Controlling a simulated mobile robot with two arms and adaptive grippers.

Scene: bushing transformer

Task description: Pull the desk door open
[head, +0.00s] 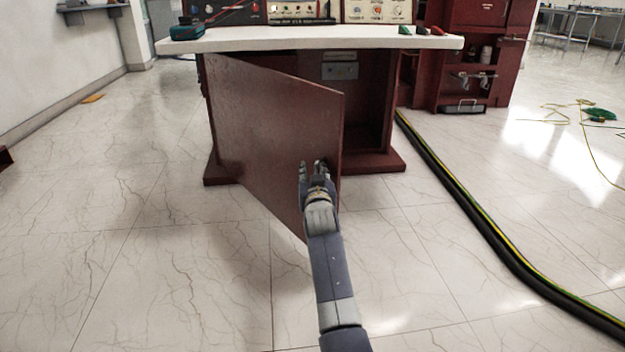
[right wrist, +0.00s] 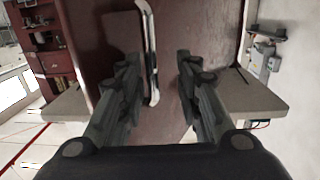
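The dark red desk door (head: 270,120) stands partly open, swung out from its hinge side at the left of the desk. My right gripper (head: 314,165) is in front of the door near its free edge. In the right wrist view its two fingers (right wrist: 158,75) are apart. The pale metal door handle (right wrist: 151,45) shows in the gap between them, closer to the left finger, with no clear grip on it. The handle is hidden by the gripper in the head view. My left gripper is not in view.
The desk's white top (head: 310,38) carries several instrument panels. The desk interior (head: 368,105) shows at the right of the door. A thick black cable (head: 480,210) with a yellow-green stripe lies on the floor at the right. The floor at the left is mostly clear.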

